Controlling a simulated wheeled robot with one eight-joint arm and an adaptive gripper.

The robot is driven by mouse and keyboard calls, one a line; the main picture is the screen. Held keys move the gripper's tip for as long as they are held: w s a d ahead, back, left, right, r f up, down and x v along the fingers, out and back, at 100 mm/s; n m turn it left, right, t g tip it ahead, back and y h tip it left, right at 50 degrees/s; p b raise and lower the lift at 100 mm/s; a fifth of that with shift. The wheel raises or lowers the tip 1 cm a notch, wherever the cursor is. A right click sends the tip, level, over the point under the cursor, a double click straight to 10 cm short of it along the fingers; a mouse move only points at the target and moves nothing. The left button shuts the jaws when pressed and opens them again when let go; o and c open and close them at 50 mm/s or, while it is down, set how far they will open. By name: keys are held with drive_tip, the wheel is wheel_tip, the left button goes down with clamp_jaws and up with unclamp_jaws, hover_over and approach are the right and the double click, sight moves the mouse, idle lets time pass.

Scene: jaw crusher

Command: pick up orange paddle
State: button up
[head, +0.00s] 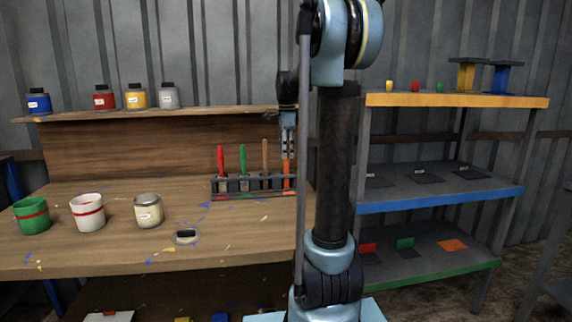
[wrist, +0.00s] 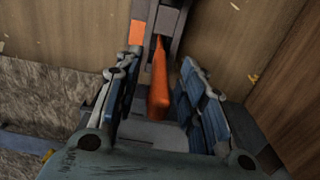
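The orange paddle (head: 288,182) stands upright in the dark rack (head: 225,187) at the right end of the workbench. In the wrist view its orange handle (wrist: 159,85) points up between the two fingers. My gripper (head: 288,154) points down over it from above. The fingers, also seen in the wrist view (wrist: 160,60), are spread, with a gap visible on each side of the handle. The paddle's lower end is hidden in the head view.
Tools with red (head: 220,160), green (head: 243,160) and brown (head: 265,158) handles stand left of the paddle in the same rack. Cups and a jar stand on the bench's left. A shelf unit (head: 455,101) stands on the right. Jars line the ledge (head: 200,111) above.

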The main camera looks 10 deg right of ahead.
sight(286, 161)
drive_tip(key=shift+f, duration=1.25)
drive_tip(key=shift+c, duration=0.3)
clamp_jaws()
drive_tip(key=shift+r, duration=0.15)
